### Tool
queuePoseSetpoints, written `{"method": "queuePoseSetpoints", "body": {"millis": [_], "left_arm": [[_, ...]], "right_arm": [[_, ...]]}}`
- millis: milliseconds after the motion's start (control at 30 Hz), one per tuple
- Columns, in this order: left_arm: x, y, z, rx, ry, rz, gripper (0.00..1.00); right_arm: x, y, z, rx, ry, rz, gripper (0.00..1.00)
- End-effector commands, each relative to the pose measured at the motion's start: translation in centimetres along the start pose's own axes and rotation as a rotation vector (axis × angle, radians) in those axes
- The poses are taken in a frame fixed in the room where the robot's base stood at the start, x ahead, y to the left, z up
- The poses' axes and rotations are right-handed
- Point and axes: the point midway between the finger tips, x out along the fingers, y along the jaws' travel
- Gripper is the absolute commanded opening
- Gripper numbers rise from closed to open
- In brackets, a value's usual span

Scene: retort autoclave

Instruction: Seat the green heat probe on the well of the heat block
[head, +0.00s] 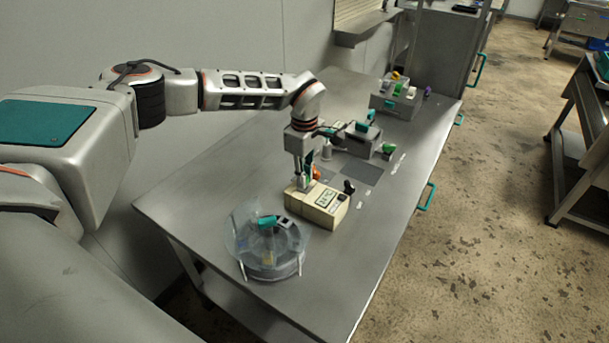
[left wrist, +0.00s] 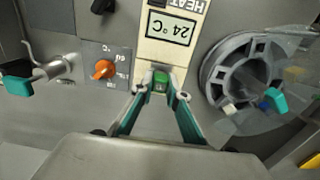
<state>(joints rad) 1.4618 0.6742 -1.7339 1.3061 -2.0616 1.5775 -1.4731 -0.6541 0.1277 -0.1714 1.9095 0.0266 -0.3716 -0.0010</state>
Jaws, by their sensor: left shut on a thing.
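The heat block (head: 318,205) is a cream box on the bench with a display. In the left wrist view the heat block (left wrist: 172,30) reads 24 °C. My left gripper (head: 303,184) points down at the block's end nearest the wall. In the left wrist view my left gripper (left wrist: 160,92) has its teal-padded fingers shut on the green heat probe (left wrist: 160,80). The probe is at the end of the block. The well is hidden beneath it, and I cannot tell whether the probe touches the block. My right gripper is not in view.
A round drum with a clear lid (head: 268,250) stands close in front of the block. An orange knob (left wrist: 104,69) is beside the block. A grey unit with a teal handle (head: 361,136) and a rack of coloured pieces (head: 396,98) stand farther back. The bench's right side is mostly clear.

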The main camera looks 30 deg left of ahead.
Motion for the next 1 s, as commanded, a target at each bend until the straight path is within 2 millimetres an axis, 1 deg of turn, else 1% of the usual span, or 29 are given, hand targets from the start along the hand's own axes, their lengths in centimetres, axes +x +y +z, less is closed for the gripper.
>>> {"method": "queuePoseSetpoints", "body": {"millis": [367,733,1000], "left_arm": [[0.11,-0.02,0.01,0.0,0.0,0.0,0.0],[0.85,-0.04,0.0,0.0,0.0,-0.001,0.0],[0.86,-0.03,0.01,0.0,0.0,0.0,0.0]], "right_arm": [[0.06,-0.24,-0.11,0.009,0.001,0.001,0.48],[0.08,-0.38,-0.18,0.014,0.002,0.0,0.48],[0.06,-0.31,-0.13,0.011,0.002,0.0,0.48]]}}
